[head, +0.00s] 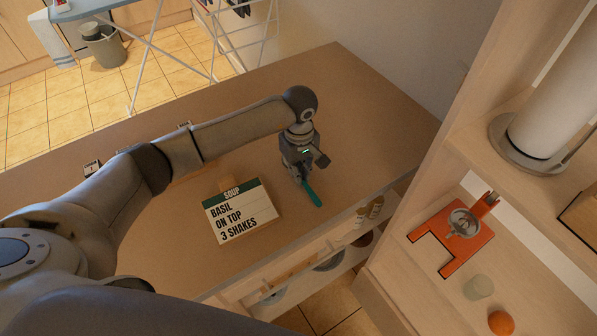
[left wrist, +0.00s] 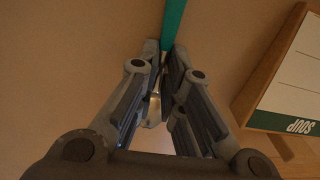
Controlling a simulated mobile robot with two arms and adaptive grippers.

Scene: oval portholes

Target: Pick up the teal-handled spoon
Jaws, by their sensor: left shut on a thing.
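The teal-handled spoon (head: 313,194) is at my left gripper (head: 303,179), over the wooden counter near its front edge. In the left wrist view its teal handle (left wrist: 173,22) runs up from between the fingertips of my left gripper (left wrist: 165,52), which are shut on it. A pale, shiny part shows below, between the fingers; the rest of the spoon is hidden. I cannot tell whether the spoon touches the counter. My right gripper is not in view.
A soup recipe card on a stand (head: 240,212) stands left of the gripper; it also shows in the left wrist view (left wrist: 290,85). Shelves at right hold an orange stand (head: 452,238), a cup (head: 478,287) and an orange (head: 501,322). The counter (head: 375,110) behind is clear.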

